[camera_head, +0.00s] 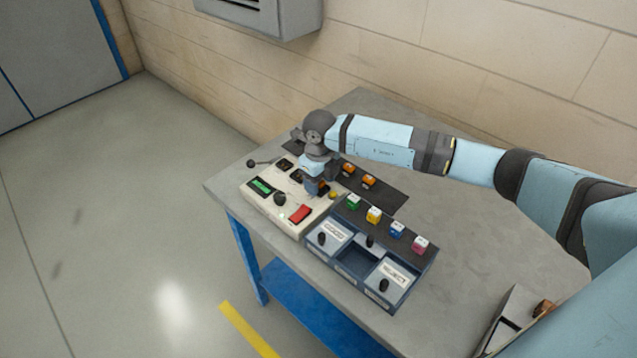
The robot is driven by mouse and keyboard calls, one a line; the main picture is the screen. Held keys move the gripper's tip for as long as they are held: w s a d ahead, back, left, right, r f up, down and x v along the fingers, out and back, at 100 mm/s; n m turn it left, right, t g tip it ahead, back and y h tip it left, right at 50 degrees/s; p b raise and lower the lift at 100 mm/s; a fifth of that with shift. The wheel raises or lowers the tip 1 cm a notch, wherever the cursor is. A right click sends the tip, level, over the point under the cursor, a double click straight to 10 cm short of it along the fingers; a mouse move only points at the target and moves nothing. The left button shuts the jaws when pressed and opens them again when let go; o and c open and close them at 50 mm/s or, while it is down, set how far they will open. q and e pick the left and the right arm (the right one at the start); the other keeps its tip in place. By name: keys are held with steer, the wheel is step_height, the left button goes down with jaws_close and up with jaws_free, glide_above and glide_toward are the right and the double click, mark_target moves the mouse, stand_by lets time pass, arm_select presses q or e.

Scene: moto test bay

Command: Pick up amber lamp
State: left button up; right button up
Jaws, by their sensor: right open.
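Two amber lamps, small orange blocks with dark parts, sit on a dark mat (390,197) behind the console: one amber lamp (348,168) on the left and another amber lamp (368,181) to its right. A further small orange patch (323,188) shows at the gripper's fingers; I cannot tell whether it lies between them or behind them. My right gripper (317,187) points down over the console's back right part, left of the two lamps. It is open, and its fingertips are partly hard to make out. My left gripper is out of view.
The beige console (262,207) has a green display, a red switch and a lever. Green, yellow, blue and pink blocks stand along the back of a grey sorting tray (350,262) with black knobs. An open box (508,318) stands at the table's right. The grey table (470,240) is clear between.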

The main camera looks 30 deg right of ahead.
jaws_close()
steer(key=shift+r, duration=0.15)
